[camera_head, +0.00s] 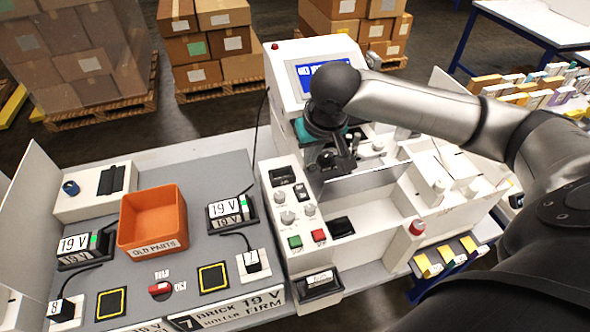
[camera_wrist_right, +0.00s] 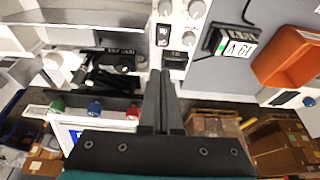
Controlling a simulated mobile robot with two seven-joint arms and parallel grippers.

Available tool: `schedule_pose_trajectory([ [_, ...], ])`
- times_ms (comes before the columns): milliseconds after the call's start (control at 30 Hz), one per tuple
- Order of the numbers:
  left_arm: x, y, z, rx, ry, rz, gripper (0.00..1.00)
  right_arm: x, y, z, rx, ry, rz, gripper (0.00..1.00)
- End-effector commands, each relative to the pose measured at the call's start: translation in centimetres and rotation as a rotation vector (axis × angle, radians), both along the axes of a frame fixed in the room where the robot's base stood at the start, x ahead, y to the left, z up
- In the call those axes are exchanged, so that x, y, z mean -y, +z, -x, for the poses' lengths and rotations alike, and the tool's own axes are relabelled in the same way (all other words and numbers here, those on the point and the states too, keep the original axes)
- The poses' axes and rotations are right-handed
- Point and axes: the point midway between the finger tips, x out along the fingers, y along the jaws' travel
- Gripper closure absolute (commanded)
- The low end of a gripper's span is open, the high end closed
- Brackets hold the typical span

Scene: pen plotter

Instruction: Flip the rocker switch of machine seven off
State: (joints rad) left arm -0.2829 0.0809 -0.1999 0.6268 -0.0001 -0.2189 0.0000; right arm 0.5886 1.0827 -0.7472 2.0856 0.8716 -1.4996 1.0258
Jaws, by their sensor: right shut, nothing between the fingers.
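The white machine beside the "7" label has a control panel (camera_head: 283,225) with a small black rocker switch (camera_head: 302,190) among grey knobs. My right gripper (camera_head: 345,165) is shut and empty, to the upper right of the switch in the head view. In the right wrist view its fingertips (camera_wrist_right: 160,73) lie just below the switch in the picture, with a visible gap between. My left gripper is not in view.
The panel also carries a black display (camera_head: 282,175), a green button (camera_head: 295,242) and a red button (camera_head: 318,235). A red emergency knob (camera_head: 417,227) stands to the right. An orange bin (camera_head: 153,218) and a 19 V adapter (camera_head: 232,212) sit on the grey bench at left.

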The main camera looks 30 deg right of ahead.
Motion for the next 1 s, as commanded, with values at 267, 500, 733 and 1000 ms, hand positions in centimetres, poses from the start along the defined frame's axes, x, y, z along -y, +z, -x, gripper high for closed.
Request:
schedule_pose_trajectory([
  [267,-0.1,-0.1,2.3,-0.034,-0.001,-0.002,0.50,0.1,0.1,0.0,0.001,-0.004,0.000,1.00],
  [500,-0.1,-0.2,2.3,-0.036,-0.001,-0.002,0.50,0.2,-1.0,-0.4,-0.002,-0.005,-0.001,1.00],
  [733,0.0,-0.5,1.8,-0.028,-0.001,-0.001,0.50,0.5,-5.0,-1.7,-0.003,-0.006,0.000,1.00],
  [1000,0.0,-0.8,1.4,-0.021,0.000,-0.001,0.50,0.9,-9.5,-3.4,0.000,-0.004,0.000,1.00],
])
